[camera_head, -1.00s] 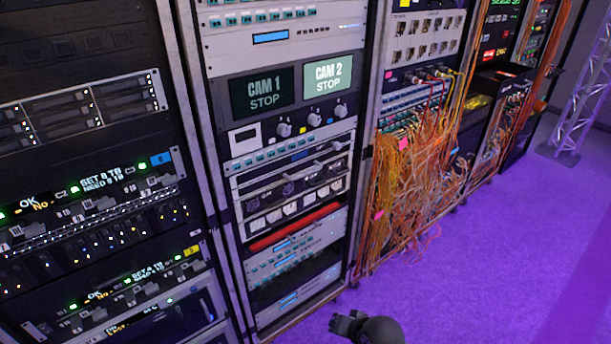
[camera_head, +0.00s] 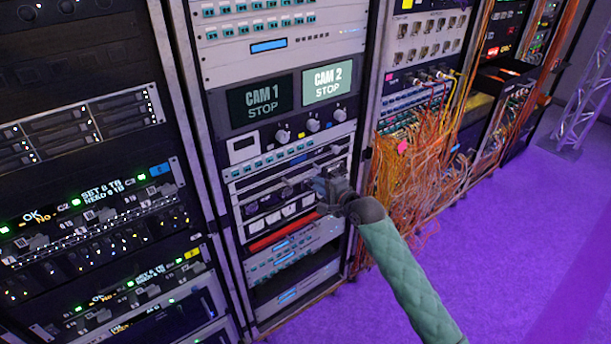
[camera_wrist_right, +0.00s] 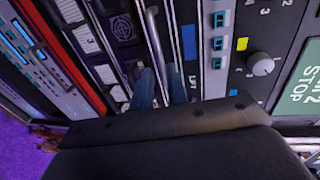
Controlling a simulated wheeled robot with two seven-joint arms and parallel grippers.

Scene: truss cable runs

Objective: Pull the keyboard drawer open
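The keyboard drawer is probably the slim unit with a long bar handle (camera_head: 265,183) in the middle rack, below the CAM 1 / CAM 2 screens. It appears closed, flush with the rack. My right gripper (camera_head: 323,187) is at the right part of this unit, with its green arm coming from the lower right and hiding part of it. In the right wrist view, the metal bar handle (camera_wrist_right: 152,32) runs down to the two bluish fingers (camera_wrist_right: 162,87). The fingers stand apart, with the bar's end seemingly between them; contact cannot be told. My left gripper is not in view.
A panel with knobs and two screens (camera_head: 328,83) sits above. A red strip (camera_head: 270,240) and more panels lie below. Orange cables (camera_head: 420,170) hang thickly just right of the rack. The purple floor (camera_head: 520,240) in front is clear.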

